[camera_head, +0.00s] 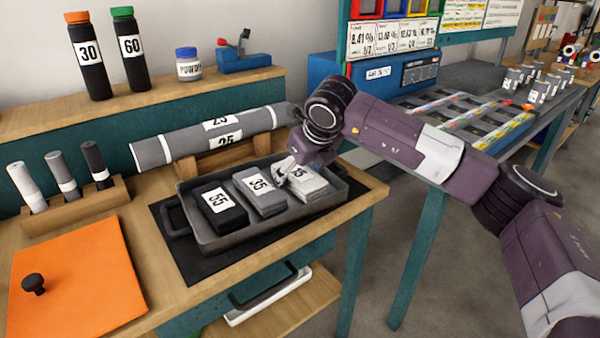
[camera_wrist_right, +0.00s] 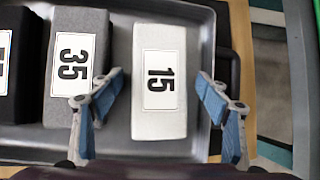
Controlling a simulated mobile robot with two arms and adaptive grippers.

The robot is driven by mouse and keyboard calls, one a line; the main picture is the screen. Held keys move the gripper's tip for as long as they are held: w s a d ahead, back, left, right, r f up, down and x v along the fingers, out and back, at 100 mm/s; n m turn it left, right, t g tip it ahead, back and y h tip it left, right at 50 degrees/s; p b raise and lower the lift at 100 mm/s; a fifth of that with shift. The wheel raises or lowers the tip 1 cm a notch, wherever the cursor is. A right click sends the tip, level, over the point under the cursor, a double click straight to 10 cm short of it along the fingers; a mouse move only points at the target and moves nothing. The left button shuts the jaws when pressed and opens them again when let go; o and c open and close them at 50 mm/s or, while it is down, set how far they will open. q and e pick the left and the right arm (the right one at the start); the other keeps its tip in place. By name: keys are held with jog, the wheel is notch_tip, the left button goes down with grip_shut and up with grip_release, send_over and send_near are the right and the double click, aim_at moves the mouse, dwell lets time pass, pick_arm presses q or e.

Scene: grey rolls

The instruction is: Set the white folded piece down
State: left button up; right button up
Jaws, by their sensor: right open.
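The white folded piece (camera_wrist_right: 159,115), labelled 15, lies in the dark grey tray (camera_wrist_right: 117,142). In the head view the white piece (camera_head: 310,190) is the rightmost of three folded pieces and is partly hidden by my right gripper (camera_head: 285,177). In the right wrist view my right gripper (camera_wrist_right: 158,110) is open, with one blue finger on each side of the white piece and gaps between them. The grey folded piece (camera_wrist_right: 75,65), labelled 35, lies left of it. The black piece (camera_head: 221,209) is at the tray's left. My left gripper is not in view.
A long grey roll (camera_head: 207,138) labelled 25 rests on a wooden stand behind the tray. An orange board (camera_head: 80,280) with a black knob and a wooden holder (camera_head: 75,207) with three rolls are at the left. Bottles stand on the back shelf (camera_head: 140,103).

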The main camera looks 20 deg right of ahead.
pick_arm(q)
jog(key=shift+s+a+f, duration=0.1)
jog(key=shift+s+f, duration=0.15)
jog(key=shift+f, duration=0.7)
pick_arm(e)
jog(key=v, duration=1.2)
